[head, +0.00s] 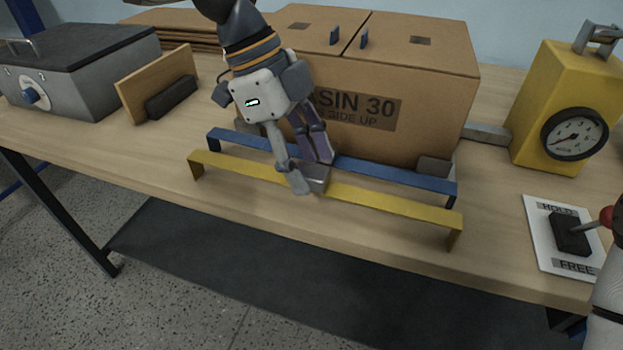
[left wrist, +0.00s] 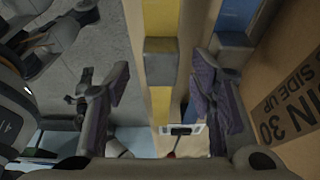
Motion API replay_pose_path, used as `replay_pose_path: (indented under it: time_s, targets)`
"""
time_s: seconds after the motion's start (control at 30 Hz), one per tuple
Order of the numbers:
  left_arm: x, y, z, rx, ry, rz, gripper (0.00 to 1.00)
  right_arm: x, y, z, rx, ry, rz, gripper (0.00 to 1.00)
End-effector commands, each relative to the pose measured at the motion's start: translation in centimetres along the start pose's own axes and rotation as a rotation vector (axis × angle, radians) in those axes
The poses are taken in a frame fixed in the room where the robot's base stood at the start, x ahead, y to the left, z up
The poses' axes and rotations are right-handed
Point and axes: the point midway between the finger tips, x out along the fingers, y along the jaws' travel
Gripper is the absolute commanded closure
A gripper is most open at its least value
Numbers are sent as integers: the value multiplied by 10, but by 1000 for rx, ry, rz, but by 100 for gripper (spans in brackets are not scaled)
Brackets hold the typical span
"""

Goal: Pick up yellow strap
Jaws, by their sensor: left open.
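The yellow strap (head: 395,203) is a long, flat bar with bent-down ends, raised along the front of the table before a cardboard box. My left gripper (head: 311,178) is over its middle, pointing down, and hides part of it. In the left wrist view the yellow strap (left wrist: 160,105) runs between the two spread fingers of the left gripper (left wrist: 163,80), with gaps visible on both sides. A matching blue strap (head: 400,178) lies just behind it, nearer the box. My right gripper is not in view.
The large cardboard box (head: 425,110) stands close behind the straps. A yellow gauge unit (head: 535,100) and a lever panel (head: 545,250) are at right. A grey box (head: 80,75) and a wooden block with a dark bar (head: 155,85) are at left. The table's front edge is close to the yellow strap.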

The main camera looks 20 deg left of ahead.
Motion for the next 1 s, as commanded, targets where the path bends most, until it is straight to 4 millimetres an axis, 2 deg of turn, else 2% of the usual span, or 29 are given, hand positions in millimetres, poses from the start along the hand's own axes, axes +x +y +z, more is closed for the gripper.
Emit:
replay_pose_path:
  time_s: [0.07, 0.27, 0.4, 0.47, 0.5, 0.83, 0.93, 1.0]
  targets:
    - [6, 0, 0, -1, 0, 1, 50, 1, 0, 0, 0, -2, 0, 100]
    - [6, 0, 0, -1, 1, -1, 52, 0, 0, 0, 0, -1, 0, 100]
    - [6, 0, 0, -1, 1, -1, 84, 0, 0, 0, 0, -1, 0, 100]
    - [6, 0, 0, -1, 0, -1, 98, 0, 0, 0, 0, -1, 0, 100]
    - [6, 0, 0, -1, 1, -1, 100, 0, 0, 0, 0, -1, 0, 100]
    - [2, 0, -2, 0, 0, -2, 100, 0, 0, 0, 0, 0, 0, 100]
    - [-9, -1, -6, 1, 0, -4, 100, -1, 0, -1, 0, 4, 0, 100]
    - [-24, -1, -13, 1, 1, -6, 100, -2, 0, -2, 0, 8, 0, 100]
